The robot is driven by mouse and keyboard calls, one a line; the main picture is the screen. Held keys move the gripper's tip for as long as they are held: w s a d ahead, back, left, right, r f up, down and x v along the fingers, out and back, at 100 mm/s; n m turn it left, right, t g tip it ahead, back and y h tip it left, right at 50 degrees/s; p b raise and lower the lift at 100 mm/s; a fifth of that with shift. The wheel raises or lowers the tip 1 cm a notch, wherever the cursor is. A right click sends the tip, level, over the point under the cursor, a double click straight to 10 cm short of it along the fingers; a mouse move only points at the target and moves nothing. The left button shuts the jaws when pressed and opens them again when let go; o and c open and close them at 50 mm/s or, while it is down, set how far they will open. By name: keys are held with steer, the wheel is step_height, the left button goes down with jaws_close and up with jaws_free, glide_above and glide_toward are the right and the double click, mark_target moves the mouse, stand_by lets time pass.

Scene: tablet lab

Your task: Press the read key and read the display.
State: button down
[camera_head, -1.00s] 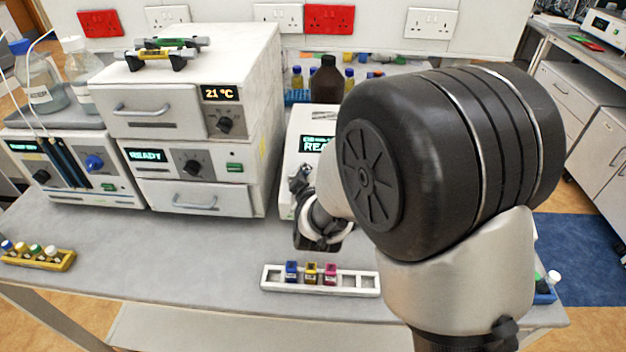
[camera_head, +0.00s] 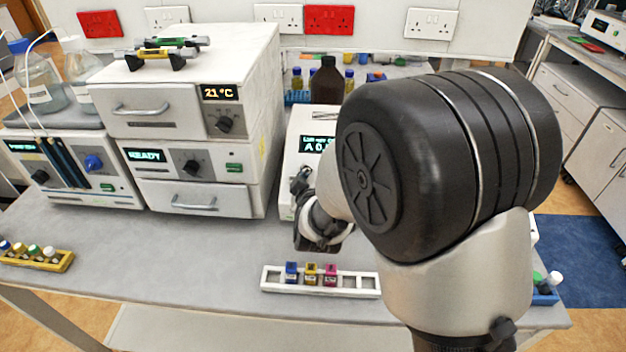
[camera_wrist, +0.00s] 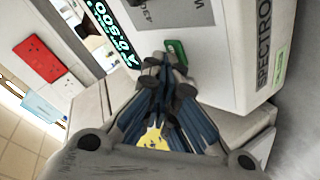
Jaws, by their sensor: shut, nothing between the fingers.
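The spectrometer is a white box (camera_wrist: 235,40) marked SPECTRO. In the head view its front (camera_head: 290,165) is partly hidden by my arm. Its lit display (camera_wrist: 116,32) shows rotated text in the wrist view that seems to read A 0.500. In the head view the display (camera_head: 314,145) shows "A 0." before my arm hides the rest. A green key (camera_wrist: 177,50) is on its front panel. My gripper (camera_wrist: 165,66) is shut and empty, with its fingertips right at the green key; I cannot tell whether they touch it.
A white rack (camera_head: 271,280) with blue, yellow and pink cuvettes stands on the bench in front. Stacked white units (camera_head: 270,120) stand to the left, one reading READY. A brown bottle (camera_head: 326,82) stands behind the spectrometer.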

steer(key=shift+s+r+p, duration=0.35)
steer(key=shift+r+p, duration=0.15)
steer(key=shift+r, duration=0.2)
steer(key=r+p, duration=0.1)
steer(key=s+r+p, duration=0.1)
steer(key=r, duration=0.1)
steer(key=s+r+p, duration=0.1)
steer(key=shift+r+p, duration=0.25)
steer(key=shift+p, duration=0.05)
stand_by(0.8)
